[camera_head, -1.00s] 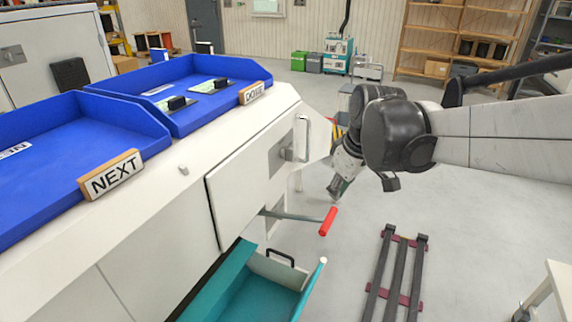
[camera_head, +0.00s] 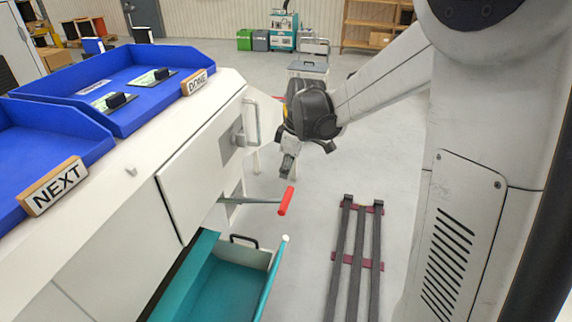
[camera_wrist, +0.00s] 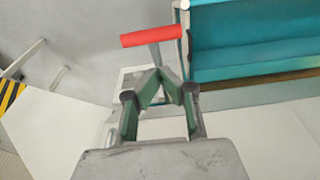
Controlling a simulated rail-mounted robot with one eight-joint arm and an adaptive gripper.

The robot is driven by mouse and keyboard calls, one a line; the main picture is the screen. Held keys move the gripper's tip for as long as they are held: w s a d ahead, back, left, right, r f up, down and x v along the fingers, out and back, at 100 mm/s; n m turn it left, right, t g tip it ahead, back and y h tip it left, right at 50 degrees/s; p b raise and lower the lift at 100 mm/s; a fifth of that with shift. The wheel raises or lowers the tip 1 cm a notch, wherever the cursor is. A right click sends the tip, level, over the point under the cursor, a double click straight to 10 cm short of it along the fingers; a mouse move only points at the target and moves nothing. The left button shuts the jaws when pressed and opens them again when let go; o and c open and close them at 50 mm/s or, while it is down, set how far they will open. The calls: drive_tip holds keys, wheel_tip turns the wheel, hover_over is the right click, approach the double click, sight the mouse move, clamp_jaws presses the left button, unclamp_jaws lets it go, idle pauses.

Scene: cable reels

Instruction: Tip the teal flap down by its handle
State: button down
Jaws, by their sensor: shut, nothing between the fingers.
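The teal flap (camera_head: 215,285) shows as an open teal tray-like shape at the lower front of the white cabinet. A black loop handle (camera_head: 243,240) is at its far end, and a pale knob tops its right edge. Teal panels also show at upper right in the wrist view (camera_wrist: 250,42). A red grip (camera_head: 286,201) on a grey rod sticks out from the cabinet above the flap. My gripper (camera_head: 286,178) is just above the red grip in the head picture. In the wrist view its fingertips (camera_wrist: 155,76) meet, empty, below the red grip (camera_wrist: 150,37); contact is not visible.
The white cabinet door (camera_head: 205,165) with a metal handle stands left of my gripper. Blue trays (camera_head: 130,85) with NEXT and DONE signs are on top. A rack of dark bars (camera_head: 355,260) lies on the floor to the right. Floor between is clear.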

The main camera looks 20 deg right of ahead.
sight(283, 200)
wheel_tip(283, 200, down, 9)
drive_tip(key=shift+w+a+b, duration=0.1)
drive_tip(key=shift+b, duration=0.3)
